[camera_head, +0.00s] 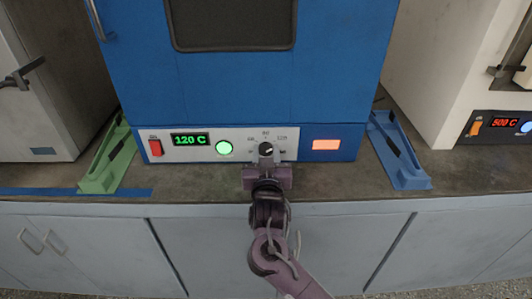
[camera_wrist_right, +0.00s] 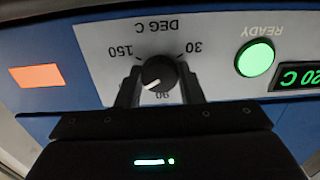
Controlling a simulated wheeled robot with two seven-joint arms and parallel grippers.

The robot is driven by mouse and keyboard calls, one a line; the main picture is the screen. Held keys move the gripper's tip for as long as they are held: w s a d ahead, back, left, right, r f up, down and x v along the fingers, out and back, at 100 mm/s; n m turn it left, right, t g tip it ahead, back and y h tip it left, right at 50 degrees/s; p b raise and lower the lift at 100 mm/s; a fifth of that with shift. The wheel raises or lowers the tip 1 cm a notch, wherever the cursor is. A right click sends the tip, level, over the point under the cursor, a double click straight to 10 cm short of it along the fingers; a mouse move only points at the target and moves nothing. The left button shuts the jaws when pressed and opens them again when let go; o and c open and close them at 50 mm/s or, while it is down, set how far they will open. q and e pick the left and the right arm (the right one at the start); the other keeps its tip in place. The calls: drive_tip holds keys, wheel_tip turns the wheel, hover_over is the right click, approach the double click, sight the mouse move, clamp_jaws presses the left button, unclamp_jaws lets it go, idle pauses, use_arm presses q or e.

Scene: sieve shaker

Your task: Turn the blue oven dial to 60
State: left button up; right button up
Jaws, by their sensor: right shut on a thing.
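The blue oven (camera_head: 250,90) stands on the bench, with a pale control strip along its lower front. Its black dial (camera_head: 265,149) has a white pointer line and sits below a printed scale. In the right wrist view, which is upside down, the dial (camera_wrist_right: 159,73) lies between the two fingers of my right gripper (camera_wrist_right: 161,88). That gripper (camera_head: 265,157) is shut on the dial from the front. The pointer aims towards the 120 side of the scale. The green display (camera_head: 189,139) reads 120 C. My left gripper is not in view.
A green holder (camera_head: 103,165) and a blue holder (camera_head: 399,155) flank the oven. A pale oven (camera_head: 495,125) showing 500 C stands right.

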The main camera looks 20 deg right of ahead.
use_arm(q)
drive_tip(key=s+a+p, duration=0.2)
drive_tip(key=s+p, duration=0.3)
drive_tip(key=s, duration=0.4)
use_arm(e)
drive_tip(key=n, duration=0.2)
drive_tip(key=shift+r+n, duration=0.35)
drive_tip(key=shift+n, duration=0.05)
drive_tip(key=n+p, duration=0.9)
drive_tip(key=p, duration=0.1)
drive_tip(key=shift+f, duration=0.1)
drive_tip(key=n+p, duration=0.4)
drive_tip(key=n, duration=0.2)
drive_tip(key=n+p, duration=0.2)
drive_tip(key=shift+f+n, duration=0.1)
drive_tip(key=shift+n, duration=0.3)
use_arm(q)
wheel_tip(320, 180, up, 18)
drive_tip(key=p, duration=0.1)
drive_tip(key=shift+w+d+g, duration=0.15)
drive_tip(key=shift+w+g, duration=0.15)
use_arm(e)
drive_tip(key=shift+f+n, duration=0.1)
drive_tip(key=shift+n, duration=1.4)
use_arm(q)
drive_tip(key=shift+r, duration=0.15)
use_arm(e)
drive_tip(key=o, duration=1)
drive_tip(key=shift+f, duration=0.1)
